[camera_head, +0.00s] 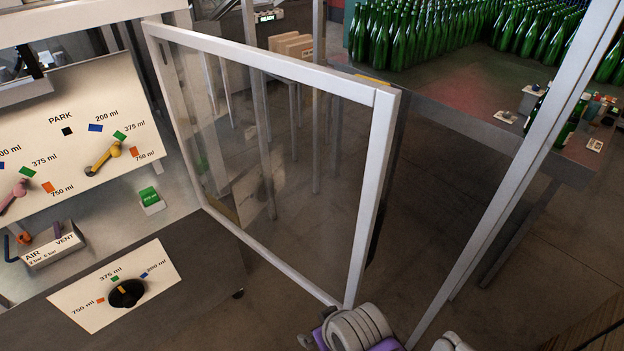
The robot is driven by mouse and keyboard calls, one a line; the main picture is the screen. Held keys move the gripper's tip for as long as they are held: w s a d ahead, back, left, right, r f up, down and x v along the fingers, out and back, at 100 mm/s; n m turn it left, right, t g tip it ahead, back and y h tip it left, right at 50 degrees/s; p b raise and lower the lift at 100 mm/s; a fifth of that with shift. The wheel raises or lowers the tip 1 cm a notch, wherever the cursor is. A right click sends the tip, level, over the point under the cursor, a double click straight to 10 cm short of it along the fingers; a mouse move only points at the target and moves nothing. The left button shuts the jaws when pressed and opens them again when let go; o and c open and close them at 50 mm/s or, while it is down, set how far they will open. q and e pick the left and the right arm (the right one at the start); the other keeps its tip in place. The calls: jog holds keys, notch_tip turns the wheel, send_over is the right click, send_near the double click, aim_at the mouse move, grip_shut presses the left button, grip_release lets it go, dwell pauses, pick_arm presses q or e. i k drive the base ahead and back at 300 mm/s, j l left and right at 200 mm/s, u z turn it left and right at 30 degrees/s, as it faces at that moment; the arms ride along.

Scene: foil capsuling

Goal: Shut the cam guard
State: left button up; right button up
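The cam guard (372,200) is a clear panel in a pale metal frame, in the middle of the head view. It stands open, swung out from the machine, with its far upright at the machine's post on the left and its free upright toward me. White and purple parts of my own arms show at the bottom edge, close below the guard's free lower corner. I cannot tell whether they touch it. No gripper fingers are visible.
The machine's panel (70,120) with coloured size marks and levers is at left, above a dial plate (115,285). A pale post (510,185) slants down at right. Green bottles (420,35) stand on a table behind. Floor shows between guard and post.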

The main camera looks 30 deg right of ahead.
aim_at(385, 99)
jog(key=l+z, duration=0.15)
jog(key=l, duration=0.65)
jog(key=i+l+u, duration=0.5)
jog(key=l, duration=0.15)
